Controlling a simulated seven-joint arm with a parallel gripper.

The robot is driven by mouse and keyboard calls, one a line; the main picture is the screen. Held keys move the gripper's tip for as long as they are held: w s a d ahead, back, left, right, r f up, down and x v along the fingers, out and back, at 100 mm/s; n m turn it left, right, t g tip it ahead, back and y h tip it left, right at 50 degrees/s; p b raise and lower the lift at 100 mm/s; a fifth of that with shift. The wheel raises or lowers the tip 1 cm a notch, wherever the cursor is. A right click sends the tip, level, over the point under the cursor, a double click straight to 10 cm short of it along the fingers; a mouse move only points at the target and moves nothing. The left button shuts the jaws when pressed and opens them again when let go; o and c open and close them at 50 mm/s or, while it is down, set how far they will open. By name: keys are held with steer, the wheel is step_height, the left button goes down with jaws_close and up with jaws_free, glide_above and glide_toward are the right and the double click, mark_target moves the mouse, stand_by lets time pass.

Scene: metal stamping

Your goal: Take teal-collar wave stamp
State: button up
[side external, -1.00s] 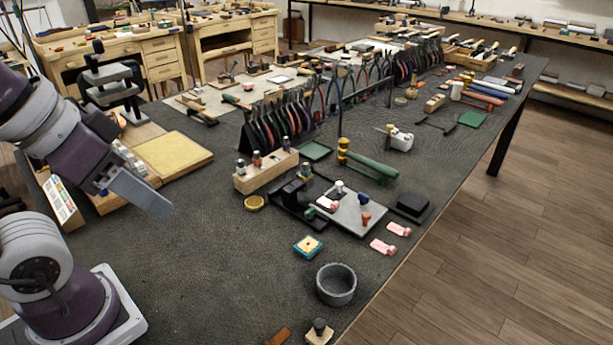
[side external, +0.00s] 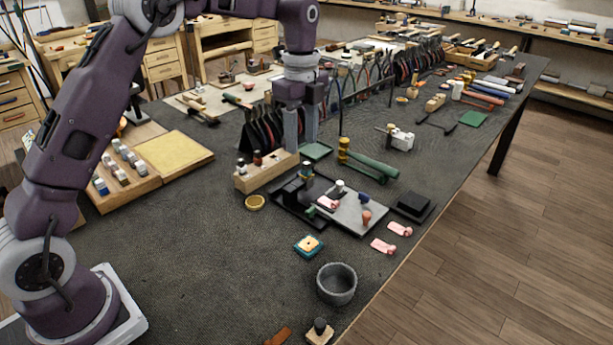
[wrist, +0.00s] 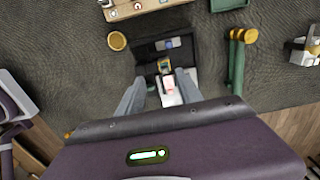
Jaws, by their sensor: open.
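The wooden stamp rack (side external: 265,172) stands left of the centre of the side view with a few small upright stamps (side external: 257,158). It also shows at the top edge of the wrist view (wrist: 150,8). My gripper (side external: 301,143) points down and appears behind the rack's right end in the side view. In the wrist view the two fingers (wrist: 158,78) are apart with nothing held, over the dark tray, with the rack beyond them.
A dark tray (side external: 283,212) with a press and a grey plate (side external: 350,213) lies right of the rack. A brass dish (side external: 255,202), green-handled tool (side external: 372,166), teal-and-yellow pad (side external: 308,245) and grey bowl (side external: 336,285) are around it. The mat left of the bowl is clear.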

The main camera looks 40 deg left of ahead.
mark_target(306, 162)
steer(key=f, duration=0.6)
steer(key=shift+w+d+f, duration=0.2)
steer(key=shift+w+f, duration=0.15)
steer(key=shift+w, duration=0.05)
jaws_close()
stand_by(0.9)
